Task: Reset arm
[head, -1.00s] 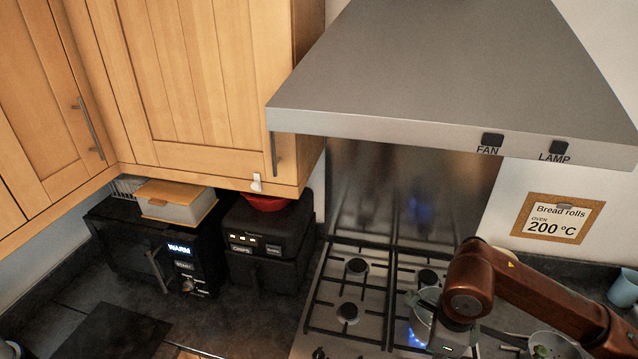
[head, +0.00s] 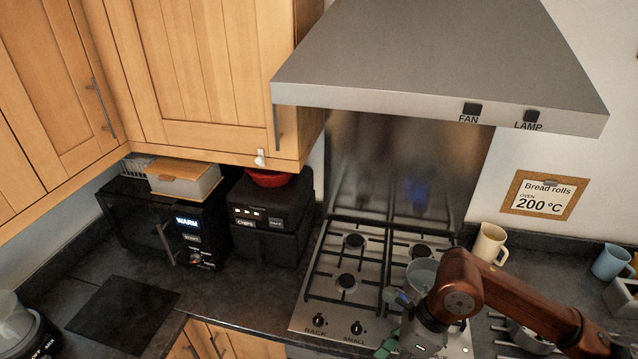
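My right arm, reddish brown, comes in from the lower right over the hob. Its gripper (head: 392,322) is at the hob's front edge, pointing left. Its two greenish fingers look spread apart, with nothing seen between them. A pale pot (head: 422,270) stands on the hob just behind the gripper and is partly hidden by my arm. My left gripper is not in view.
The hob (head: 350,262) lies under the extractor hood (head: 430,60). A cream mug (head: 490,243) and a blue cup (head: 611,262) stand to its right.

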